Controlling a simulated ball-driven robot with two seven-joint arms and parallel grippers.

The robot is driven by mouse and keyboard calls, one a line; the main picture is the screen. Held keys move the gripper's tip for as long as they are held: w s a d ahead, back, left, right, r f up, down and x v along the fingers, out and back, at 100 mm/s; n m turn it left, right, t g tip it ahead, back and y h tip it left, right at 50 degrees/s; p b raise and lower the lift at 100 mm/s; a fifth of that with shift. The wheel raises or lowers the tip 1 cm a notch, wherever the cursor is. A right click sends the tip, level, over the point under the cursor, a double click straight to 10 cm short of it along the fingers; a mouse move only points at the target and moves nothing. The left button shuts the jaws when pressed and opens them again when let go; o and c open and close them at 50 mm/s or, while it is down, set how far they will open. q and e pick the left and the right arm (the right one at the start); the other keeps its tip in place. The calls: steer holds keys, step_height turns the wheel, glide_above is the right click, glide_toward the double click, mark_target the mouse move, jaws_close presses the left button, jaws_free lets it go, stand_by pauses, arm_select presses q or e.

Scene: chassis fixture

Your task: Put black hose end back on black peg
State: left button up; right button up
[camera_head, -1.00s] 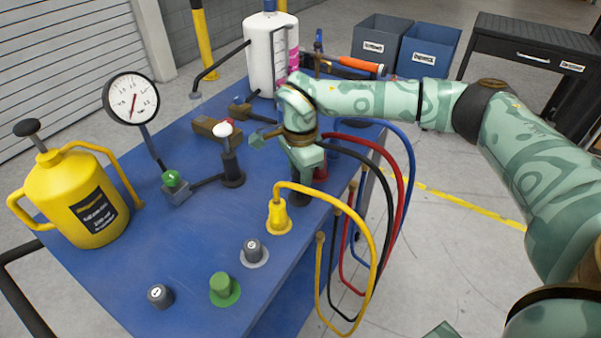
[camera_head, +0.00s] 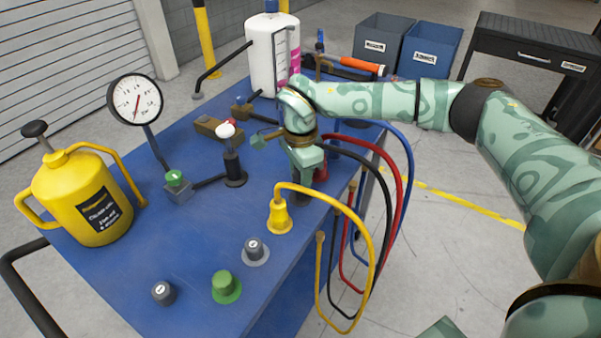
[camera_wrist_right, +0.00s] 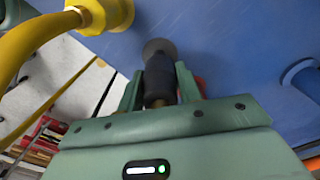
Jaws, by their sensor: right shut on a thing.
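My right gripper (camera_head: 304,182) points down at the right part of the blue bench. It is shut on the black hose end (camera_wrist_right: 158,82), which sits between its fingers in the right wrist view. A dark round base (camera_wrist_right: 159,47), seemingly of the black peg, shows just beyond the hose end. The peg itself is hidden, so I cannot tell whether the hose end is seated on it or only above it. The black hose (camera_head: 388,205) arcs from behind the gripper down past the bench's right side. My left gripper is not in view.
The yellow hose end (camera_head: 279,216) stands on the bench close in front of the gripper. Red (camera_head: 403,180) and blue (camera_head: 411,165) hoses loop at the right. Grey (camera_head: 255,250) and green (camera_head: 225,287) knobs stand nearer the front. A white-topped lever (camera_head: 228,140) stands left of the gripper.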

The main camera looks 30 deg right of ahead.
steer(key=shift+f, duration=0.1)
steer(key=shift+f+b, duration=0.55)
steer(key=shift+f, duration=0.75)
steer(key=shift+f, duration=0.45)
steer(key=o, duration=1.3)
steer(key=shift+c, duration=0.2)
step_height(320, 180, up, 6)
steer(key=p, duration=0.4)
steer(key=shift+r+p, duration=0.1)
steer(key=shift+p, duration=0.25)
